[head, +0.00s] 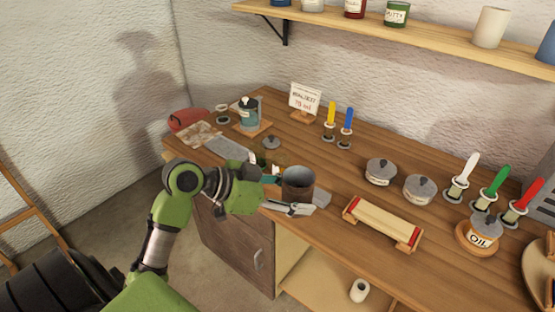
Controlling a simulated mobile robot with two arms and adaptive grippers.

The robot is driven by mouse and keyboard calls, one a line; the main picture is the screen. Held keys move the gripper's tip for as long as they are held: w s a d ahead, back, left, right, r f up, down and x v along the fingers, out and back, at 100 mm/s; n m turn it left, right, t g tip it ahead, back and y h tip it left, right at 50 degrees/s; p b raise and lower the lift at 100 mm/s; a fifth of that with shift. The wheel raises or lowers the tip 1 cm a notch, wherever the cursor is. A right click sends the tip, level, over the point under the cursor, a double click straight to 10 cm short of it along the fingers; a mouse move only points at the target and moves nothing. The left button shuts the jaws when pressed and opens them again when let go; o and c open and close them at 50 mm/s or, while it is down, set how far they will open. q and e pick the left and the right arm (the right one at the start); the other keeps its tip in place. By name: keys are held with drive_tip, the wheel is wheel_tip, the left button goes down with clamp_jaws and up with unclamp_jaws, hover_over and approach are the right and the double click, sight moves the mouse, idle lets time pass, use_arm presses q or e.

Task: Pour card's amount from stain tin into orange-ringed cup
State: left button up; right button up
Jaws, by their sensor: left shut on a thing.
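My left gripper (288,193) reaches over the bench's front edge and is shut on a brown, open-topped tin (300,192) with a grey inside. The tin looks upright; I cannot tell whether its base touches the bench, or what is in it. A white card (305,99) with handwriting stands in a small wooden holder at the back; its words are too small to read surely, perhaps ending "to line". I cannot make out an orange-ringed cup. My right gripper is not in view.
A wooden rack (383,222) with red ends lies right of the tin. Behind it are two lidded grey pots (380,171). An oil pot (480,234) and brushes with coloured handles stand at the right. A teal jar (249,117) stands at back left.

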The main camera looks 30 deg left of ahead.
use_arm(q)
drive_tip(key=w+a+f+n+y+p, duration=0.1)
drive_tip(key=w+a+f+n+y, duration=0.3)
drive_tip(key=a, duration=0.5)
drive_tip(key=w+a+f+n+y+p, duration=0.1)
drive_tip(key=w+a+f+n+y, duration=0.3)
drive_tip(key=a, duration=0.5)
drive_tip(key=w+a+f+n+t+y+p, duration=0.1)
drive_tip(key=w+a+f+n+y+p, duration=0.1)
drive_tip(key=w+a+f+n+y, duration=0.3)
drive_tip(key=shift+a+f, duration=0.3)
drive_tip(key=shift+a, duration=0.7)
drive_tip(key=shift+a+f, duration=0.25)
drive_tip(key=shift+a, duration=0.7)
drive_tip(key=shift+w+a+f+y, duration=0.1)
drive_tip(key=shift+a+f+y, duration=0.2)
drive_tip(key=shift+f, duration=0.5)
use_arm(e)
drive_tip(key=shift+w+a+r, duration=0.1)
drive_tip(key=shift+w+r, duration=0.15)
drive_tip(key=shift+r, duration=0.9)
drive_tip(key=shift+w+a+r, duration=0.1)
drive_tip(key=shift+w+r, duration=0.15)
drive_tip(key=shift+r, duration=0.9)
use_arm(q)
drive_tip(key=shift+d+r, duration=0.15)
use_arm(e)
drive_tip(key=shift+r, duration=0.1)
